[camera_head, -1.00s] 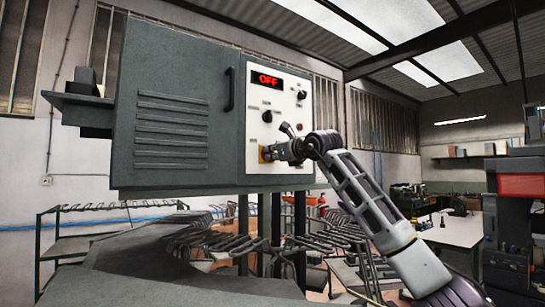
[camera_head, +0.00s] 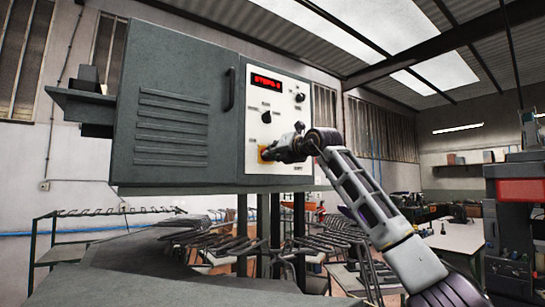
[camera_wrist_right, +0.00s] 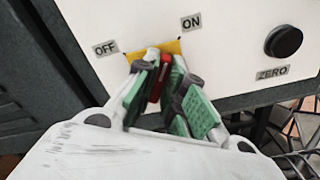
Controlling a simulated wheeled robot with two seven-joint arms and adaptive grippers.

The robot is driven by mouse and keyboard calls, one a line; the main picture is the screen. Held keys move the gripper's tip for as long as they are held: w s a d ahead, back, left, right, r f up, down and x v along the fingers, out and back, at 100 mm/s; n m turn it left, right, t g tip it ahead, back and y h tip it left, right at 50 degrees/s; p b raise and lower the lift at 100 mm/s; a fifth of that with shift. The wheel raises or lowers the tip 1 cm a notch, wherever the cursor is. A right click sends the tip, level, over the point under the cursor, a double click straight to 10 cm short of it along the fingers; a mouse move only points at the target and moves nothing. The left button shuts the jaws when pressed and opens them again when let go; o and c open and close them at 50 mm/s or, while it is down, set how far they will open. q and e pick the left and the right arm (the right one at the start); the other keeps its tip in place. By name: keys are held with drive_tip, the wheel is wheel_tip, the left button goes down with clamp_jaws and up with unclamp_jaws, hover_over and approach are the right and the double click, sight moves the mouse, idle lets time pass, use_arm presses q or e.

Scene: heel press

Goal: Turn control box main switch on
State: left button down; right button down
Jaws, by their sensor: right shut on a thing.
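The control box (camera_head: 175,110) is a grey-green cabinet with a white panel (camera_head: 283,90) on its right side. The red display (camera_head: 266,82) on the panel is lit with text that seems to read "STEPA-2", no longer "OFF". The main switch, a red handle (camera_wrist_right: 158,82) on a yellow plate (camera_wrist_right: 172,47), sits between an OFF label (camera_wrist_right: 105,48) and an ON label (camera_wrist_right: 191,22). My right gripper (camera_wrist_right: 162,85) is shut on the red handle, its green pads on both sides. In the head view my right gripper (camera_head: 272,154) covers most of the switch. My left gripper is not in view.
A black ZERO button (camera_wrist_right: 283,41) lies right of the switch. Knobs (camera_head: 267,117) sit above it on the panel. Racks with metal hooks (camera_head: 220,245) stand below the box. A red and dark cabinet (camera_head: 515,200) stands at the right.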

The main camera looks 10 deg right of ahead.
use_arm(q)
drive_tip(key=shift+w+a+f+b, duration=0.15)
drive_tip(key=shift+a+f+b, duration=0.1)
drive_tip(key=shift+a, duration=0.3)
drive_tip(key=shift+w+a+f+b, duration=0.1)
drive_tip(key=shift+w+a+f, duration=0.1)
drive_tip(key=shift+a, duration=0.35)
use_arm(e)
drive_tip(key=m, duration=0.2)
drive_tip(key=shift+m, duration=0.4)
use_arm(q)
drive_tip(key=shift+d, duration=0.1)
use_arm(e)
drive_tip(key=shift+d, duration=0.1)
drive_tip(key=c, duration=1.5)
unclamp_jaws()
drive_tip(key=shift+c, duration=0.2)
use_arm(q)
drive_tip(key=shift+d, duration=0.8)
use_arm(e)
drive_tip(key=shift+o, duration=0.2)
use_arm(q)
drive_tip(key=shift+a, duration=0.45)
use_arm(e)
drive_tip(key=shift+s, duration=0.1)
